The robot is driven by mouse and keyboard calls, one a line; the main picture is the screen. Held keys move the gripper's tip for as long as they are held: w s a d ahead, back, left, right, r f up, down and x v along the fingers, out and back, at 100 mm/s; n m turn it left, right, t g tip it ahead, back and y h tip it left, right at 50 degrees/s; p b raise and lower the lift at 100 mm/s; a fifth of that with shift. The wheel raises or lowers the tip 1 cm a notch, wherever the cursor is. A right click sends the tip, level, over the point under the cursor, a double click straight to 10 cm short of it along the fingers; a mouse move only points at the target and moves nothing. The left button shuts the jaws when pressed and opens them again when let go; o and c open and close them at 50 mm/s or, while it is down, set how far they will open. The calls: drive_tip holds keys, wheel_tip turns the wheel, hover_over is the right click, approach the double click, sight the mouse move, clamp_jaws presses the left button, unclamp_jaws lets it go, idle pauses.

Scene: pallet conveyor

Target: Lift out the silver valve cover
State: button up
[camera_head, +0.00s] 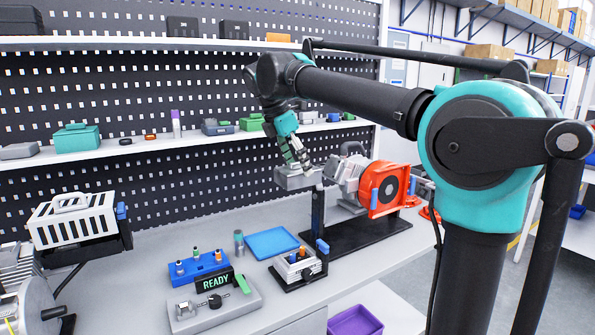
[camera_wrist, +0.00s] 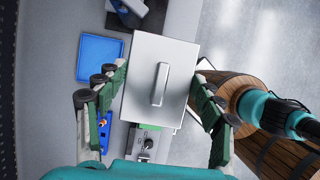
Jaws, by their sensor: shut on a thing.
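The silver valve cover (camera_wrist: 176,60) is a flat rectangular plate with a raised bar handle in its middle, seen from above in the wrist view. My gripper (camera_wrist: 159,78) has one green finger at each side edge of the plate and is shut on it. In the head view the grey cover (camera_head: 293,180) hangs below my gripper (camera_head: 303,166), above bench height and left of the grey motor-like unit (camera_head: 348,172). Whether it still touches anything beneath is hidden.
A red-orange ring housing (camera_head: 385,190) stands right of the cover on a black base (camera_head: 360,236). A shelf (camera_head: 180,143) runs behind.

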sight(297, 162)
drive_tip(key=shift+r, duration=3.35)
drive_tip(key=shift+s, duration=0.1)
